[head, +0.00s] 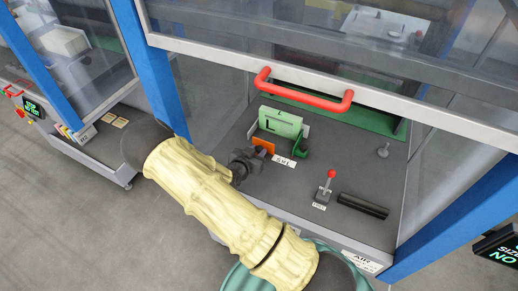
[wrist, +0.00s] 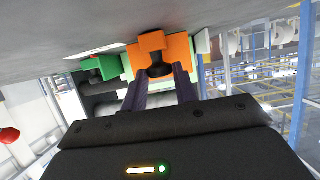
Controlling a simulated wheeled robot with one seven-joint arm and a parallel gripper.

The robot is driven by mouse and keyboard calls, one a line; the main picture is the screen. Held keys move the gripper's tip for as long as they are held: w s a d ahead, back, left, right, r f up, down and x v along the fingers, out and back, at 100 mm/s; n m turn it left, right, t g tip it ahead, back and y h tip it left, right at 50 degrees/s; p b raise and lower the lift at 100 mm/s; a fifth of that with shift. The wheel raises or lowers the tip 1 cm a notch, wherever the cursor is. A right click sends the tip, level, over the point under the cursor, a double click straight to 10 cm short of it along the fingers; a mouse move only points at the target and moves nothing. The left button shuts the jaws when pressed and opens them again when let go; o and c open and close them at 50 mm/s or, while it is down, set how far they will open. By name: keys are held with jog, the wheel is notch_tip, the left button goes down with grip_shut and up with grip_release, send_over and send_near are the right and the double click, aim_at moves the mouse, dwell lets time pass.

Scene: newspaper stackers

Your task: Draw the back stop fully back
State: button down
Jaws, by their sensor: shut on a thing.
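An orange stop piece (head: 264,146) stands on the grey deck inside the machine bay, in front of an upright light green plate (head: 281,122). I take it for the back stop, though no label confirms this. My gripper (head: 240,165) reaches in from the left, low over the deck, right beside it. In the wrist view the orange piece (wrist: 180,47) fills the space ahead, with a short dark knob (wrist: 157,70) on it. My gripper's two fingers (wrist: 160,84) are closed on that knob. The fingertips are partly hidden in the head view.
A red-knobbed lever (head: 331,175) stands right of the gripper by a small label, with a black bar (head: 362,206) beyond. A green bracket (head: 302,147) sits close by. The guard's red handle (head: 303,97) hangs above. Blue posts (head: 160,70) flank the bay.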

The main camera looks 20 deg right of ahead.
jog(key=shift+s+a+f, duration=0.1)
jog(key=shift+a, duration=0.05)
jog(key=c, duration=1.1)
grip_release()
jog(key=shift+a, duration=0.15)
jog(key=b+v, duration=0.1)
jog(key=v, duration=1.6)
jog(key=shift+s+r, duration=0.2)
jog(key=shift+r, duration=0.05)
jog(key=shift+f, duration=0.1)
